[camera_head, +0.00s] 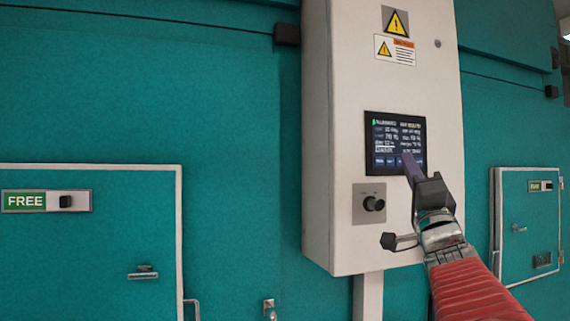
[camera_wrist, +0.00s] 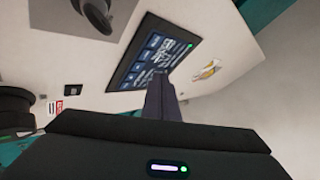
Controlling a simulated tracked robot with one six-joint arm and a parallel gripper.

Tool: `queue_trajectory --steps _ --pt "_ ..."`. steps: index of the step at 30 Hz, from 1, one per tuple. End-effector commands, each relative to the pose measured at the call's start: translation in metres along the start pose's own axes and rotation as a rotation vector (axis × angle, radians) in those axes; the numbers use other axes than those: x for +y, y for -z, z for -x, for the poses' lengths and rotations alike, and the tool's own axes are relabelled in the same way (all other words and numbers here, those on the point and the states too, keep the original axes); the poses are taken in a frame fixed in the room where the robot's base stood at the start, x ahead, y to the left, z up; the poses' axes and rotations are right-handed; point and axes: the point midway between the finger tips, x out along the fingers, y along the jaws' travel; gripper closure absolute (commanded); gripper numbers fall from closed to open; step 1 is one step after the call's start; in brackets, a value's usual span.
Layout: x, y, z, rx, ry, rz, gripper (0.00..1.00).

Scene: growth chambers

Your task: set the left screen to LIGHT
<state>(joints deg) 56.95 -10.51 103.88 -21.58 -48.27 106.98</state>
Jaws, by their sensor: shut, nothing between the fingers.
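One screen (camera_head: 384,131) shows, dark with white and blue text, on the front of a white control box (camera_head: 337,97). Its lettering is too small to read surely, and my gripper covers its lower right part. The screen also shows in the wrist view (camera_wrist: 148,50), turned at a steep angle. My gripper (camera_head: 408,158) is shut and empty. Its fingertips overlap the lower right of the screen in the head view. In the wrist view the fingertips (camera_wrist: 160,76) lie over the screen's edge. I cannot tell whether they touch it.
A round black knob (camera_head: 374,204) on a grey plate sits below the screen. Warning labels (camera_head: 395,35) are above it. Teal walls with white-framed doors stand on both sides; the left door carries a FREE sign (camera_head: 25,200).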

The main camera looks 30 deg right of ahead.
Motion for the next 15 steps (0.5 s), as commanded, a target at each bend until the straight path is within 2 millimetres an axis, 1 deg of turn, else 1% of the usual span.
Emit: queue_trajectory --steps 9,15 --pt "-0.012 0.012 0.016 0.001 0.0 0.001 1.0" --pt "-0.014 0.014 0.019 0.0 0.001 0.0 1.0"
